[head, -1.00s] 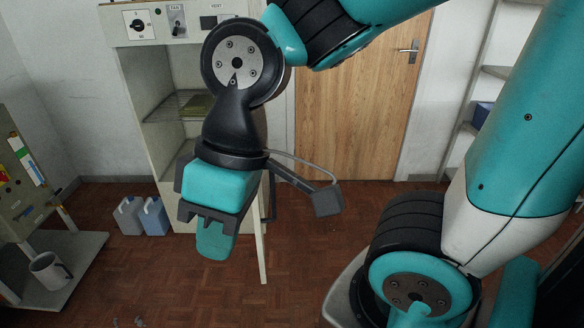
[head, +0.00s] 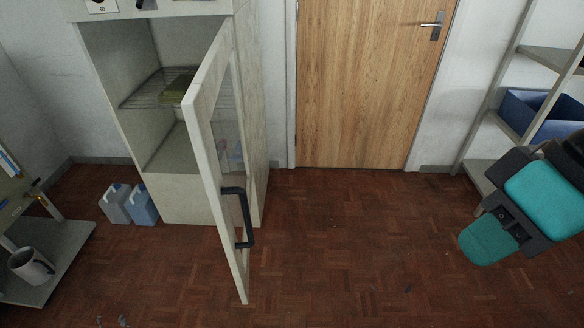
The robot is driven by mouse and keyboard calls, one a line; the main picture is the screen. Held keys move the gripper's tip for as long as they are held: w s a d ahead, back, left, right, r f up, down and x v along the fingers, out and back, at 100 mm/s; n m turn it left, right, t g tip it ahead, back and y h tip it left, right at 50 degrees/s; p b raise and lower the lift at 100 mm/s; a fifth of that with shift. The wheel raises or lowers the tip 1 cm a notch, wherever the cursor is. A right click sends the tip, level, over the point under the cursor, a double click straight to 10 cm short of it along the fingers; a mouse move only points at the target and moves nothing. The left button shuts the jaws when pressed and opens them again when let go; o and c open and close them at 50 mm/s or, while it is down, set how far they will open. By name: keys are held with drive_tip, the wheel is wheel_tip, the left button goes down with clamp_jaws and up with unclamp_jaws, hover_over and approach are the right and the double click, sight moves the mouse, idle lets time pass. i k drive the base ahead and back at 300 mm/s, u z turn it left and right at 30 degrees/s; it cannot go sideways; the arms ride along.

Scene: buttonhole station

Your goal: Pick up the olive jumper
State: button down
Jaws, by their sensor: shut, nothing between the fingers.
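The olive jumper (head: 178,88) appears as a small folded olive-green item on a wire shelf (head: 150,101) inside the pale cabinet (head: 186,199). The cabinet's glazed door (head: 204,136) stands open, and its frame hides part of the shelf's right side. My gripper (head: 486,243) is at the right edge of the head view, shut and empty. It is well apart from the jumper and the cabinet, with the wooden door between them in the picture.
The open cabinet door with its dark handle (head: 246,218) juts into the room. Two jugs (head: 143,204) stand on the floor left of the cabinet. A mug (head: 30,266) sits on a low shelf at left. A rack holds a blue bin (head: 535,115) at right. The middle floor is clear.

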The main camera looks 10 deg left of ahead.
sight(175, 92)
drive_tip(key=z, duration=0.05)
drive_tip(key=i, duration=1.45)
drive_tip(key=u, duration=1.8)
